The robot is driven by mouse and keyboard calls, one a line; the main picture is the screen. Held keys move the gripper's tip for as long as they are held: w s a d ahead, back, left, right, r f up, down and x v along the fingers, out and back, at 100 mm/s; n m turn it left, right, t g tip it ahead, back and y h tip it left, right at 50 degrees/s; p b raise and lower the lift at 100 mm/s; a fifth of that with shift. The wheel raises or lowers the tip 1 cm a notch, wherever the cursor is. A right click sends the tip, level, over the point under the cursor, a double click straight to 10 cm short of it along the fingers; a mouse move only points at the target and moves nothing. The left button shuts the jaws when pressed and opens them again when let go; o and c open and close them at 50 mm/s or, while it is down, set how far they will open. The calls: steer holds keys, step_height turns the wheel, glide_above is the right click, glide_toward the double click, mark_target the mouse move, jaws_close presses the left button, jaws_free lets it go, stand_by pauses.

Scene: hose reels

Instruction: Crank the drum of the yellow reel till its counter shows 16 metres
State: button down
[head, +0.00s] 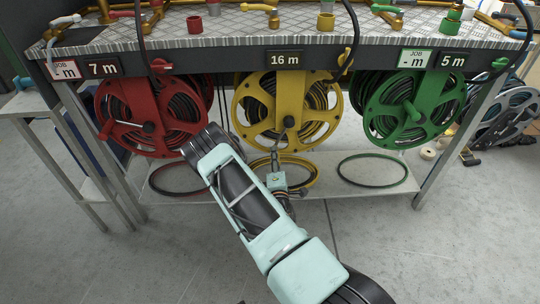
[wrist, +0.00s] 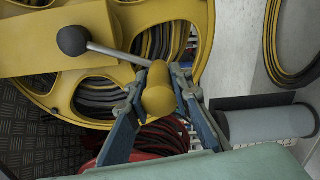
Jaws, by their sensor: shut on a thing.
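The yellow reel (head: 246,103) hangs under the bench top in the middle, between the red and green reels. Its counter (head: 285,60) reads 16 m. In the wrist view, the reel's yellow flange (wrist: 205,25) fills the upper left. A grey crank arm (wrist: 115,53) runs from a dark round hub to a yellow handle (wrist: 157,98). My gripper (wrist: 158,88) is shut on this handle, with one finger on each side of it. In the head view, my gripper (head: 276,160) is small, below the hub, and the handle is hard to make out.
The red reel (head: 110,120), counter 7 m, is left, and the green reel (head: 450,105), counter 5 m, is right. Red and green job cards show "- m". A lower shelf (head: 325,185) holds coiled hoses under the reels. Bench legs flank the sides; the floor in front is clear.

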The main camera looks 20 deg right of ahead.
steer(key=shift+s+d+f+n, duration=0.15)
steer(key=shift+d+n, duration=0.15)
steer(key=shift+d, duration=0.1)
steer(key=c, duration=1.7)
jaws_free()
steer(key=shift+c, duration=0.2)
steer(key=v, duration=1.2)
